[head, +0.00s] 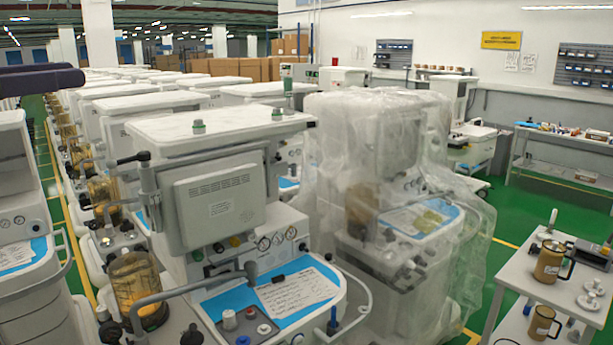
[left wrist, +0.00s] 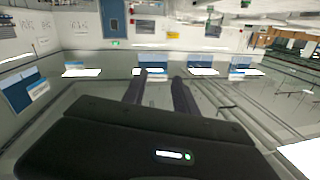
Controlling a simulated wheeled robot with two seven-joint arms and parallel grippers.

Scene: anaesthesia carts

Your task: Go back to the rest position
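My left gripper (left wrist: 159,76) shows in the left wrist view. Its two dark fingers stand apart with nothing between them, and the wrist view looks out across the hall. In the head view only dark rounded parts of my left arm come in at the upper left edge, raised above the carts. My right gripper is in neither view. The nearest anaesthesia cart (head: 222,205) stands in the middle of the head view, with a grey panel, gauges and a blue worktop. Neither view shows a gripper touching anything.
A cart under clear plastic sheeting (head: 385,200) stands right of the nearest cart. A white side table (head: 515,275) with brown jugs is at lower right. A workbench (head: 560,150) lines the right wall. Rows of carts fill the left. Green floor (head: 540,210) is free between sheeting and bench.

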